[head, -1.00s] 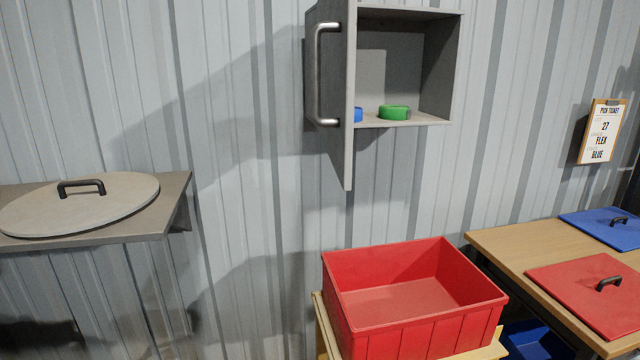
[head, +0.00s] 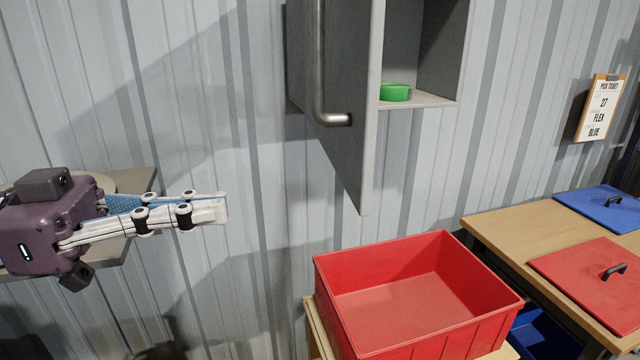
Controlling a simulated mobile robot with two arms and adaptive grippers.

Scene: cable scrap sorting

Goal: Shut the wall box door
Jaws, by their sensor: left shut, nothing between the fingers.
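The grey wall box (head: 440,100) hangs on the corrugated wall at the top of the head view, its upper part cut off. Its door (head: 345,150) stands open, swung out toward me, with a long metal bar handle (head: 320,70) on its outer face. A green ring-shaped roll (head: 395,92) lies on the box floor; the door hides part of the inside. My left gripper (head: 222,208) is shut and empty, pointing right, left of and lower than the door handle and apart from it. My right gripper is not in view.
A red open bin (head: 400,335) stands below the door. A wooden table (head: 510,225) at right holds a red lid (head: 595,285) and a blue lid (head: 605,208). A grey shelf (head: 140,185) is behind my left gripper. A pick ticket (head: 600,108) hangs at right.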

